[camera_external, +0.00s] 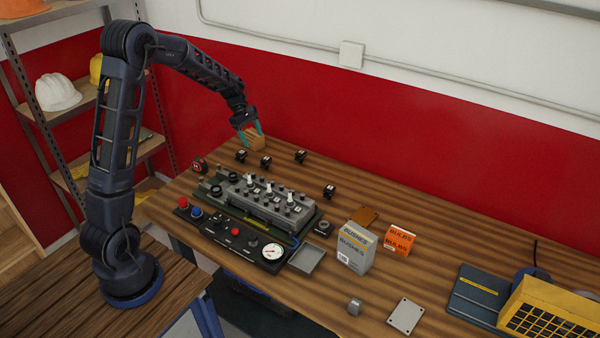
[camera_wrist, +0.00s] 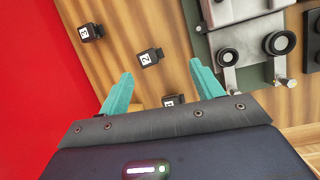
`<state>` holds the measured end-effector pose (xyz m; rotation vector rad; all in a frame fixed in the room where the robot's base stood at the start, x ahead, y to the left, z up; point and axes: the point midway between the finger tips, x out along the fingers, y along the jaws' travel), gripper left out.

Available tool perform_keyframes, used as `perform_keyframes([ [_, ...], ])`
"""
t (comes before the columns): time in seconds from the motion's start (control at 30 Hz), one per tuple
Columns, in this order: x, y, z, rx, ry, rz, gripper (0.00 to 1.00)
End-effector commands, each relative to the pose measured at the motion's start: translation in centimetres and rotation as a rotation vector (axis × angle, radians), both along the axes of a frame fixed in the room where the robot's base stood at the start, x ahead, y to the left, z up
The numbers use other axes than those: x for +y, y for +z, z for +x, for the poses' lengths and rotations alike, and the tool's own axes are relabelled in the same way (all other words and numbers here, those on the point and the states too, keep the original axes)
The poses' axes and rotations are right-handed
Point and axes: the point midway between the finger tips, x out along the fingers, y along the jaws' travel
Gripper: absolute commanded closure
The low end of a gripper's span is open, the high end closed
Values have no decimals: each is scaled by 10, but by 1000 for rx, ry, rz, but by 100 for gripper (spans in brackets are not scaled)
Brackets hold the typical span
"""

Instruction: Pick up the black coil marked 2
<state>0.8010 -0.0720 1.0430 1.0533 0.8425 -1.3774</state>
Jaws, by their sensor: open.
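The black coil marked 2 (camera_wrist: 150,57) lies on the wooden bench in the wrist view, just beyond my fingertips. Its white label reads 2 turned sideways. In the external view it appears to be the middle small black coil (camera_external: 265,161), though the number cannot be read there. My gripper (camera_external: 252,133) is above the far left of the bench, pointing down, apart from the coils. Its teal fingers (camera_wrist: 161,69) are spread in the wrist view with nothing between them. Another coil (camera_wrist: 173,100) is partly hidden by the gripper body.
A coil marked 3 (camera_wrist: 90,32) lies nearer the red wall. A further black coil (camera_external: 329,191) sits to the right. The grey engine trainer (camera_external: 255,205) stands close to the coils. Clear bench lies towards the right back.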

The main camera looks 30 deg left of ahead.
Motion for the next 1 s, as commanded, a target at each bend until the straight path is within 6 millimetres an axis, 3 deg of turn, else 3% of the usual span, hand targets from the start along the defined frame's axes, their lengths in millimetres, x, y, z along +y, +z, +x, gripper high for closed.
perform_keyframes([
  [0.1, 4, -30, 19, 45, 78, -22, 35],
  [0.3, 7, -55, 36, 85, 155, -42, 35],
  [0.57, 2, -74, 39, 93, 168, -44, 35],
  [0.8, -12, -104, 39, 93, 167, -45, 35],
  [1.0, -16, -115, 40, 93, 166, -45, 35],
])
